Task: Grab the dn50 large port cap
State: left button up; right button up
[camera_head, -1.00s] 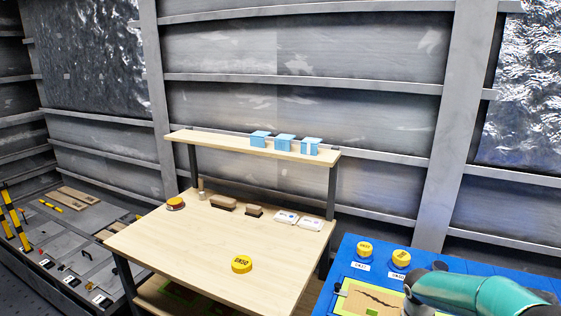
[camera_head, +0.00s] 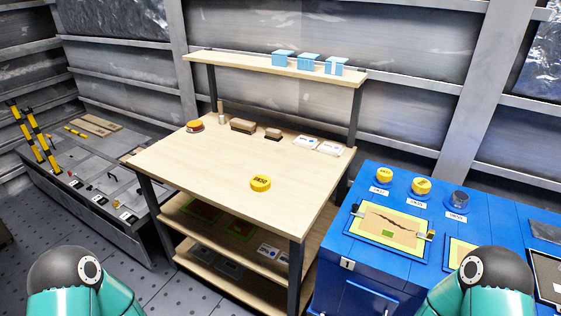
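Parts of both my teal arms show at the bottom left and bottom right. Neither gripper is in the picture, and nothing touches the caps.
A red-and-yellow round item (camera_head: 195,126), brown brushes (camera_head: 243,126) and white packs (camera_head: 320,146) stand along the bench's back. Light blue boxes (camera_head: 309,62) sit on the upper shelf. A framed mat (camera_head: 390,229) lies on the cabinet. The bench's middle is clear.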

aim_at(261, 182)
jog(key=k, duration=1.25)
jog(key=z, duration=0.2)
jog(key=i, duration=1.15)
jog(key=u, duration=0.55)
jog(key=i, duration=1.05)
jog(key=u, duration=0.65)
jog(key=k, duration=0.75)
jog(key=u, duration=0.45)
jog(key=i, duration=0.15)
jog(key=z, duration=0.25)
